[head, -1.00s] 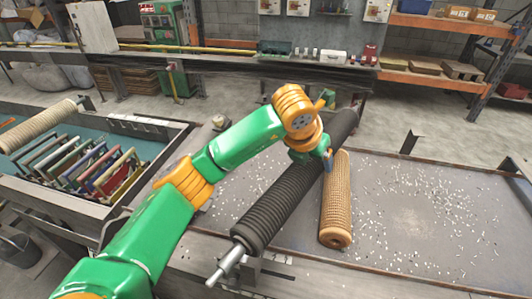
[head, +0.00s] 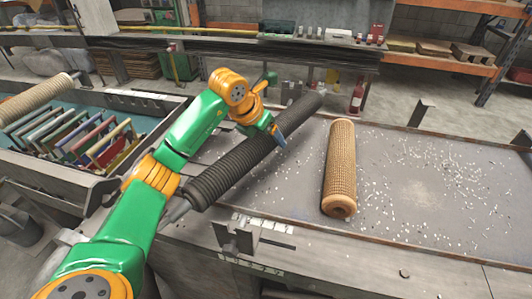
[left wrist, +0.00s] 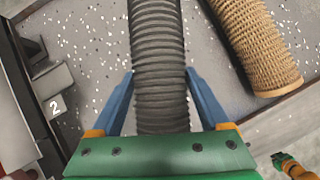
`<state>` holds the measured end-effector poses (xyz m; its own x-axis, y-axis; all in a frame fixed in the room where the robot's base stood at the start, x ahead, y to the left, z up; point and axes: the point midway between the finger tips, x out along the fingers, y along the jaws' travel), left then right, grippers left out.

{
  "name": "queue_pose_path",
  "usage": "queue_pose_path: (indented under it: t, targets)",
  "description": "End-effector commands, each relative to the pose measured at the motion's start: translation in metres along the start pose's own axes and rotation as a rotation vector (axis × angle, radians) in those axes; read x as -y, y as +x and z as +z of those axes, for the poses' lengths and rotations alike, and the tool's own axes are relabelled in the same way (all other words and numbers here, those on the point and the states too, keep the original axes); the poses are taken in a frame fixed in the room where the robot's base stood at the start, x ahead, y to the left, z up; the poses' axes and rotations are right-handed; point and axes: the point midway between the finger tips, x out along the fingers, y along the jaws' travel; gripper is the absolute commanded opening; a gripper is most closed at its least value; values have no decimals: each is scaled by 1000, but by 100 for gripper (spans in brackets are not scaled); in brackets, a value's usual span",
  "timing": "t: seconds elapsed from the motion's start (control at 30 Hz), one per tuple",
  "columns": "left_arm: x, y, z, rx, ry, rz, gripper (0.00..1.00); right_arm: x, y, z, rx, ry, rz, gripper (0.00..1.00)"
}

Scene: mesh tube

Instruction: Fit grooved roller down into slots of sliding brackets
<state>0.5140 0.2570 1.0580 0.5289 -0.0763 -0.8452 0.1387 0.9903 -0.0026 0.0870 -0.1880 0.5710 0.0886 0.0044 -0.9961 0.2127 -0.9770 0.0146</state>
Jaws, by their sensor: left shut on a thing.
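The dark grooved roller (head: 235,160) lies slantwise in the head view, its near shaft end pointing down left beside my arm. My left gripper (head: 279,136) is shut around its ribbed body; in the left wrist view the blue fingers (left wrist: 160,95) flank the roller (left wrist: 157,45). A bracket (head: 237,238) stands at the table's front edge by a marked scale, apart from the roller; a bracket marked 2 shows in the left wrist view (left wrist: 52,88). The roller's seat on any bracket is not visible. A small green and orange part of mine (left wrist: 287,163), possibly the right gripper, shows there.
A tan textured roller (head: 340,170) lies on the table right of the grooved one. White pellets are scattered over the table (head: 400,235). Another upright (head: 420,112) stands at the back edge. A bin with colored frames (head: 75,140) is at left.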

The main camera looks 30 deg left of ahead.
Motion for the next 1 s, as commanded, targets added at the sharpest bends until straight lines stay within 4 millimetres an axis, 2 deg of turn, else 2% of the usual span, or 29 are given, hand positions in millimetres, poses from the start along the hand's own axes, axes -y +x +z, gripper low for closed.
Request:
queue_pose_path:
  t: [0.1, 0.23, 0.47, 1.0]
  targets:
    - [-8, 16, -10, 3, -1, 0, 0, 1, 19, 2, 0, 0, 0, 0]
    - [-7, 35, -23, 5, 0, 0, 0, 1, 40, 4, 0, 0, -1, 0]
    - [-7, 30, -20, 5, 1, 0, 0, 1, 34, 3, 0, 0, -1, 0]
    - [-7, 41, -26, 4, 0, 0, 0, 0, 42, 4, 0, 0, 0, 0]
